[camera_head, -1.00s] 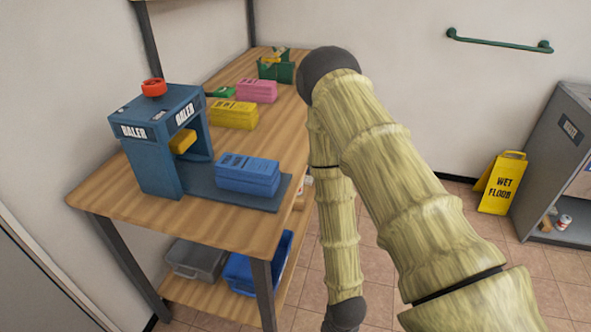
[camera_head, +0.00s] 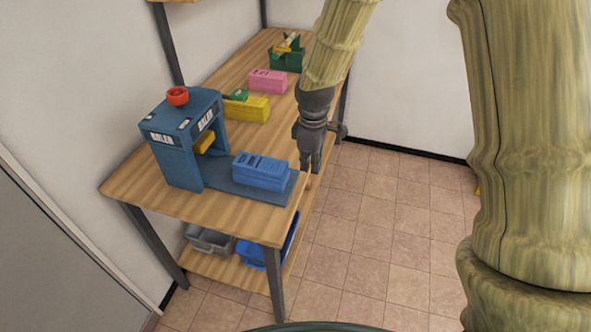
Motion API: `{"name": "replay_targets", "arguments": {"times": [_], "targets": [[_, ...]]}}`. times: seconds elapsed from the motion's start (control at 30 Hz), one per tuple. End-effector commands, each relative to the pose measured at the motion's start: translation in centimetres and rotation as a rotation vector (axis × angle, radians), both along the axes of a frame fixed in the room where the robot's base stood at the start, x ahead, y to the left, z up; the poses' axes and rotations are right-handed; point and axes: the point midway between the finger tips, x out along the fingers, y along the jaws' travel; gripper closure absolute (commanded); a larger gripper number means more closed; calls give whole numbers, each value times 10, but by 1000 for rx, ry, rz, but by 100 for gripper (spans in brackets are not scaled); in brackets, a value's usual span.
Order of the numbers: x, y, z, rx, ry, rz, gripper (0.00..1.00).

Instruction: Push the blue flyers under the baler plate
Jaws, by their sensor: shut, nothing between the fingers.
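The blue flyers (camera_head: 261,172) are a stacked bundle lying on the dark blue base board of the baler, to the right of its frame. The baler (camera_head: 186,140) is a blue box-shaped press with a red knob on top, at the left of the table. Its yellow baler plate (camera_head: 205,143) sits raised inside the opening. My gripper (camera_head: 311,170) points down at the table's right edge, just right of the flyers with a small gap. Its fingers are together and hold nothing.
Yellow flyers (camera_head: 247,108), pink flyers (camera_head: 268,80) and a green holder (camera_head: 287,53) stand farther back on the wooden table (camera_head: 150,185). A grey bin (camera_head: 208,240) and a blue bin (camera_head: 251,253) sit on the lower shelf.

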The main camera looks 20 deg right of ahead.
Motion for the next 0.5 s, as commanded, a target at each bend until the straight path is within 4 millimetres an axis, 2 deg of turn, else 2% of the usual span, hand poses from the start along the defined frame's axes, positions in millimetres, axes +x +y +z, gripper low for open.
{"name": "replay_targets", "arguments": {"times": [0.03, 0.17, 0.27, 0.5], "targets": [[3, -1, 13, -3, -1, 13, 100], [5, -1, 22, -7, 1, 32, 100], [5, -1, 18, -7, 2, 35, 100], [5, -1, -8, -7, 4, 33, 100]]}}
